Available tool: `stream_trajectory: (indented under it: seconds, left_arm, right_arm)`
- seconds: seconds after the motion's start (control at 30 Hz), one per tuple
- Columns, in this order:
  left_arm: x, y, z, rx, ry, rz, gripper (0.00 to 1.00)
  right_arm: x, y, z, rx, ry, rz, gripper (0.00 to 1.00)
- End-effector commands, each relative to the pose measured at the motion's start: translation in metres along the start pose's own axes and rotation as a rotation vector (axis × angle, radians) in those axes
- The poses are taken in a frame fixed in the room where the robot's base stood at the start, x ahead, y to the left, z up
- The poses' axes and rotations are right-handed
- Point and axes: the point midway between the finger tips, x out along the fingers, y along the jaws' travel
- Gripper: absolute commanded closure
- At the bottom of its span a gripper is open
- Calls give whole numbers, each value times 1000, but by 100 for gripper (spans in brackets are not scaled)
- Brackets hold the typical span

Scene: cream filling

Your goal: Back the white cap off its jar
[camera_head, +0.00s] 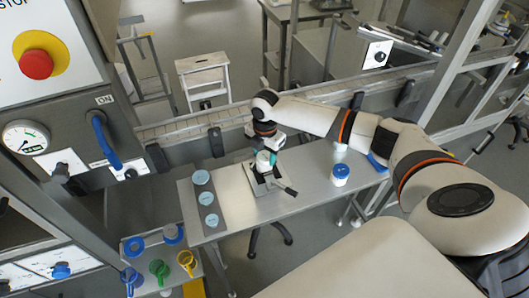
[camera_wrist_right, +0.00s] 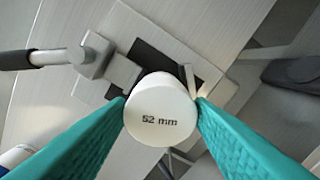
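The white cap (camera_wrist_right: 160,110), marked "52 mm", is seen from above in the right wrist view. It also shows below my right gripper (camera_head: 267,158) in the head view. The teal fingers of the right gripper (camera_wrist_right: 161,100) meet the cap on opposite sides, apparently shut on it. The jar under the cap is mostly hidden; it stands in a clamp (camera_head: 261,186) with a lever handle (camera_head: 287,188). I cannot tell whether the cap still sits on the threads. My left gripper is not in view.
A blue-and-white jar (camera_head: 340,175) stands on the table (camera_head: 310,165) to the right. A grey strip with several pale round spots (camera_head: 209,217) lies to the left. Bare table separates the clamp and the blue-and-white jar.

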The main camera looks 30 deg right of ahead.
Motion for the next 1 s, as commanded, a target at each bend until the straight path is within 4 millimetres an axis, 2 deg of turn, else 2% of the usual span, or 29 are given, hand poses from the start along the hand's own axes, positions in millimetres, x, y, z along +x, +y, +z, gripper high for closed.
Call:
stream_trajectory:
  seconds: [0.03, 0.13, 0.17, 0.27, 0.43, 0.7, 1.0]
  left_arm:
    - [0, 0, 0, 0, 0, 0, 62]
    - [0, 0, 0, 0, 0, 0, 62]
    - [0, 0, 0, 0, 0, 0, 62]
    - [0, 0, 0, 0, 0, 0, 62]
    - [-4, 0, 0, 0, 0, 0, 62]
    - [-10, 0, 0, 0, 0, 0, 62]
    - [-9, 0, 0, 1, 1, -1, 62]
  right_arm:
    - [0, 0, 0, 0, 0, 0, 61]
    - [0, 0, 0, 0, 0, 0, 76]
    - [0, 0, 0, 0, 0, 0, 58]
    - [0, 0, 0, 0, 0, 0, 74]
    - [-2, 0, 0, -81, -1, 1, 75]
    - [-1, 0, -1, -452, -7, 0, 75]
    - [0, 1, -1, -502, -8, 2, 75]
